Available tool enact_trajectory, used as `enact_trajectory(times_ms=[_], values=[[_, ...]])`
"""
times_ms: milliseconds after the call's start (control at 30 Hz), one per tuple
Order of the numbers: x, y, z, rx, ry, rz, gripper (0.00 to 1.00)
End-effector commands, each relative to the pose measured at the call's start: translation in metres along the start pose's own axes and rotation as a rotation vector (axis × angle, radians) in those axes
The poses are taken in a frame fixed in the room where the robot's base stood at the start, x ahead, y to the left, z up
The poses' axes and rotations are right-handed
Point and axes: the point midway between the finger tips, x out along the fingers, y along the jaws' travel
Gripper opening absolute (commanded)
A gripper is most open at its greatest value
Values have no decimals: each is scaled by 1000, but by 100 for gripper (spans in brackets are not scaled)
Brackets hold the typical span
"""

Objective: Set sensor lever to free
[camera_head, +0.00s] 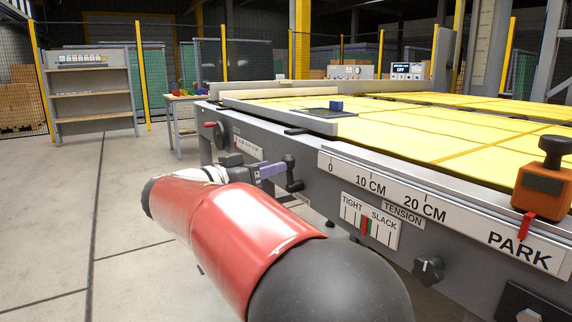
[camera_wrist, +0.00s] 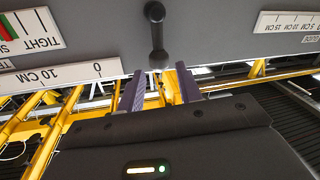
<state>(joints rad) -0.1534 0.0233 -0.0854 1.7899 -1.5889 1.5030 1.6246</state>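A black lever (camera_head: 291,173) with a knob at each end sticks out from the grey side of the table. It also shows in the wrist view (camera_wrist: 157,35), pointing toward the gap between my fingers. I read no "sensor" or "free" label, so I cannot confirm that it is the sensor lever. My gripper (camera_head: 274,169) has purple fingers and is close to the lever in the head view. In the wrist view my gripper (camera_wrist: 160,78) is open, with a finger on each side and nothing between them. The lever appears just beyond the fingertips; contact is not visible.
A scale strip (camera_head: 446,213), a tight/slack gauge (camera_head: 369,220) and a black knob (camera_head: 428,269) are on the table side to the right. A handwheel with a red knob (camera_head: 215,131) is to the left. An orange block (camera_head: 541,190) stands near PARK. Open floor lies left.

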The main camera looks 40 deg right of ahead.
Motion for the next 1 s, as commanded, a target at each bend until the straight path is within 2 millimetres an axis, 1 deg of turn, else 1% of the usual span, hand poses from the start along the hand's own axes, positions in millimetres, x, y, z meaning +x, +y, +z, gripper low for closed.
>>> enact_trajectory(times_ms=[33,100,300,433,700,967,1000], values=[[10,1,-1,-2,-1,4,35],[22,1,-1,-2,-1,3,35],[48,1,0,-3,-3,1,35],[56,0,0,-3,-2,0,35],[58,0,1,-3,-3,-2,35],[57,0,1,-3,-3,-2,1],[57,0,1,-3,-3,-2,0]])
